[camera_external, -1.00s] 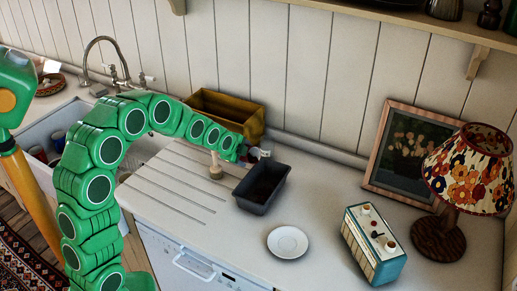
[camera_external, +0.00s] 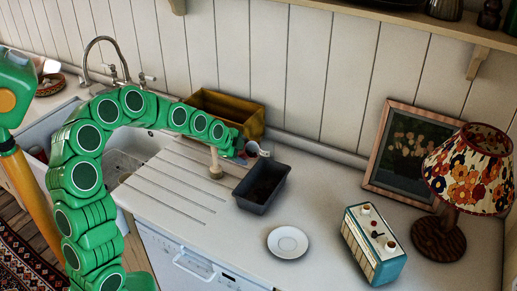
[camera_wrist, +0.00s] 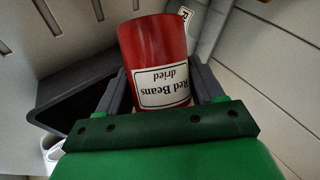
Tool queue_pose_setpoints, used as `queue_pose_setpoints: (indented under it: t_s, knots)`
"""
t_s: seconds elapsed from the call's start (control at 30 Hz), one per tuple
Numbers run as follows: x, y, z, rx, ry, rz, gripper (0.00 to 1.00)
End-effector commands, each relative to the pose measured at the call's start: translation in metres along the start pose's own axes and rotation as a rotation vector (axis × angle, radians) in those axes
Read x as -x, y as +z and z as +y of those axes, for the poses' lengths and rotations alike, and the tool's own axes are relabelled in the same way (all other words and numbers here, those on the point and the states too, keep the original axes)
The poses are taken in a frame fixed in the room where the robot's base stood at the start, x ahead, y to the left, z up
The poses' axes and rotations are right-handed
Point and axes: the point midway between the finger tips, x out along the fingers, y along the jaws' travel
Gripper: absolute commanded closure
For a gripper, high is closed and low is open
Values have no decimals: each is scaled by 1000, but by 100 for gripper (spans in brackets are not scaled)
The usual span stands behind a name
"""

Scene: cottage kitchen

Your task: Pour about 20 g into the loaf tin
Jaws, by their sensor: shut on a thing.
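My gripper (camera_wrist: 162,92) is shut on a red canister (camera_wrist: 157,42) labelled "Red Beans dried". The canister sits between both fingers in the wrist view, its label upside down there. I cannot see its contents or any beans falling. In the external view my gripper (camera_external: 241,146) is above and behind the left back corner of the dark loaf tin (camera_external: 258,205), and the canister is hidden by the arm. The loaf tin stands on the worktop; its inside looks dark, and I cannot tell what it holds. It shows partly in the wrist view (camera_wrist: 75,108), left of the canister.
A yellow-brown box (camera_external: 245,112) is against the wall. A wooden post (camera_external: 215,168) stands left of the tin. A white saucer (camera_external: 288,242), radio (camera_external: 374,247), lamp (camera_external: 470,170) and picture (camera_external: 405,150) are further right.

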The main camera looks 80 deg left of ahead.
Motion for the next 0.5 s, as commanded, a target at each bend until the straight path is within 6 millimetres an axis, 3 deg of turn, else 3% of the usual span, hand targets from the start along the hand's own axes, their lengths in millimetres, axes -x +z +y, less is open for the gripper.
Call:
queue_pose_setpoints:
  t_s: [0.5]
  knots:
    - [6, -4, -4, 95, 38, 104, 70]
